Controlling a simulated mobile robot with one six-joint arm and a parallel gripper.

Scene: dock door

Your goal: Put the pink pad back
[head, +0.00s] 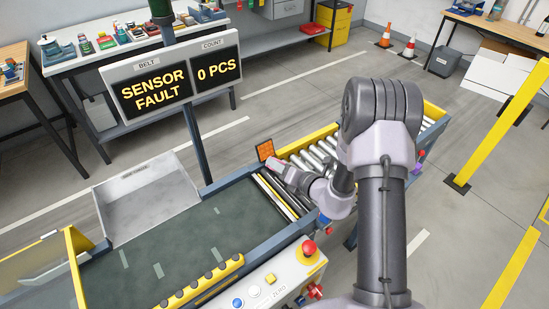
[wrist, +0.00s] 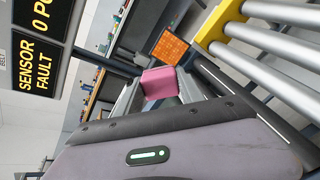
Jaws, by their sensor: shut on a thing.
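In the wrist view, the pink pad (wrist: 160,83) is a small block between the tips of my gripper (wrist: 158,92), which is shut on it. In the head view my gripper (head: 279,165) is over the conveyor's near side of the rollers, just right of an orange square reflector (head: 265,150); the pad is too small to make out clearly there. The orange reflector also shows in the wrist view (wrist: 171,47), just beyond the pad. I cannot tell whether the pad touches anything besides my fingers.
A dark belt (head: 180,245) runs lower left and metal rollers (head: 318,154) run upper right. A sign (head: 175,82) on a post reads SENSOR FAULT and 0 PCS. A red stop button (head: 309,248) is on the near control box. A grey tray (head: 145,197) lies beyond the belt.

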